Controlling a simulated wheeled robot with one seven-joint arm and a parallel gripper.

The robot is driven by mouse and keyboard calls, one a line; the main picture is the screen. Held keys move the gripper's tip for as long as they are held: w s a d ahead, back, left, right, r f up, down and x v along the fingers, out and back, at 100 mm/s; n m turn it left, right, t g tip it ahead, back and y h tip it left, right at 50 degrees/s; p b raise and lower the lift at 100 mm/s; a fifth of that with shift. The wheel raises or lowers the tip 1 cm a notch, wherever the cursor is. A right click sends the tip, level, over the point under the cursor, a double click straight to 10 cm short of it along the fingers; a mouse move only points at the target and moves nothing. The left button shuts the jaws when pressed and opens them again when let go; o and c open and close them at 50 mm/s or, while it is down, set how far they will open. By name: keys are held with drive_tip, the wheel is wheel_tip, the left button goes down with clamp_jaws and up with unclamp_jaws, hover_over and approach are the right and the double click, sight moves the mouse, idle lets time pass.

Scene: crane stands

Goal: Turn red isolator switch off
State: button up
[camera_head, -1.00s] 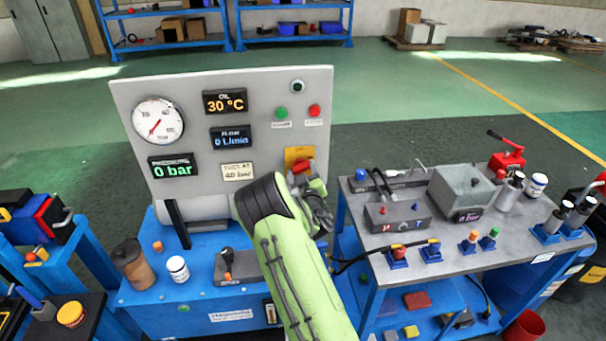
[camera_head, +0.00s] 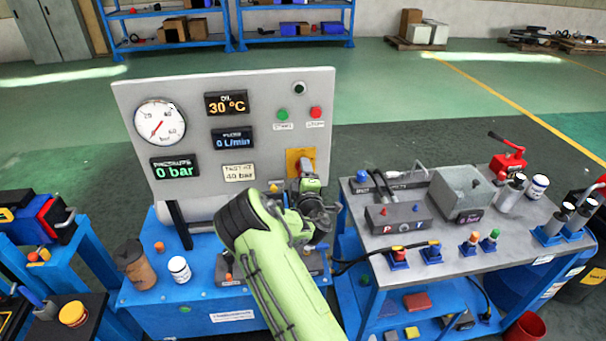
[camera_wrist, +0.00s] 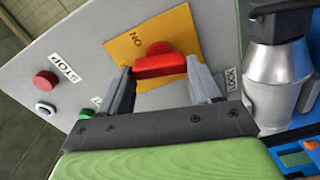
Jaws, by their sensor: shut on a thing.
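The red isolator switch (camera_wrist: 160,66) sits on a yellow plate (camera_wrist: 178,33) on the grey panel. In the head view the yellow plate (camera_head: 294,157) is at the panel's lower right. There my gripper (camera_head: 306,176) is in front of it and mostly hides the red handle.
A grey metal part with a black top (camera_wrist: 272,80) stands close to the right finger. The bench with fittings (camera_head: 440,215) is right of my arm.

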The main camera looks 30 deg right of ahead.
drive_tip(key=shift+a+f+n, duration=0.1)
drive_tip(key=shift+n, duration=1.1)
drive_tip(key=o, duration=1.1)
drive_tip(key=shift+c, duration=0.2)
drive_tip(key=b+v, duration=1)
drive_tip(key=v, duration=0.5)
drive_tip(key=shift+s+a, duration=0.2)
drive_tip(key=shift+s, duration=0.15)
drive_tip(key=shift+d, duration=0.1)
